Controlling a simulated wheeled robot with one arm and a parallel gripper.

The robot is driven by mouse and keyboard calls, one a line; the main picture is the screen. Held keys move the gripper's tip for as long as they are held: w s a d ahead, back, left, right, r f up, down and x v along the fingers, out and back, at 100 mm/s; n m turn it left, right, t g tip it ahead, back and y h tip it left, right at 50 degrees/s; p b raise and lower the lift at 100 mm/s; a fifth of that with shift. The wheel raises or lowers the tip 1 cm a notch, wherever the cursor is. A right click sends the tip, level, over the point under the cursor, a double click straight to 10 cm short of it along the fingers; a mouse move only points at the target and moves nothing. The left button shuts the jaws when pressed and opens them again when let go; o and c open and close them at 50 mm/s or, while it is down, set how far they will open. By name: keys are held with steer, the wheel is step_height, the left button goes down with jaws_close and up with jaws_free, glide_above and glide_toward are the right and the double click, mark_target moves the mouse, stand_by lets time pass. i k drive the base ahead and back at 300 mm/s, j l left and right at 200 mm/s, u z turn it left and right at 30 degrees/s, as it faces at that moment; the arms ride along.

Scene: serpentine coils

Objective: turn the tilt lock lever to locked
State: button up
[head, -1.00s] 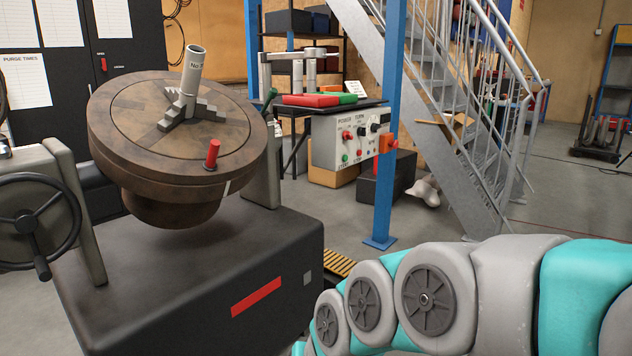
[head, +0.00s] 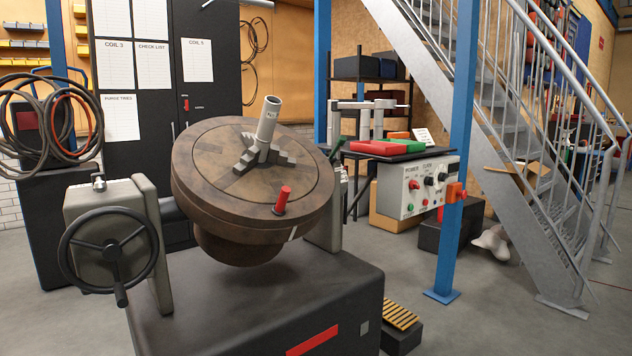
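A tilting positioner stands on a dark base (head: 300,290), with its round brown table (head: 205,150) tilted. A small silver handle (head: 98,181) sits on top of the left housing (head: 75,205). No readable label shows which of these is the tilt lock lever, and I cannot read a locked or unlocked position. A red-capped pin (head: 283,200) stands on the table's rim. My gripper is out of view.
A black handwheel (head: 112,252) is on the positioner's left side. A blue post (head: 458,150) and a control box (head: 425,188) stand to the right, with metal stairs (head: 500,130) behind. A slatted yellow step (head: 400,316) lies by the base. Open floor shows at front right.

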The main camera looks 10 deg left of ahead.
mark_target(100, 185)
steer(key=u, duration=1.8)
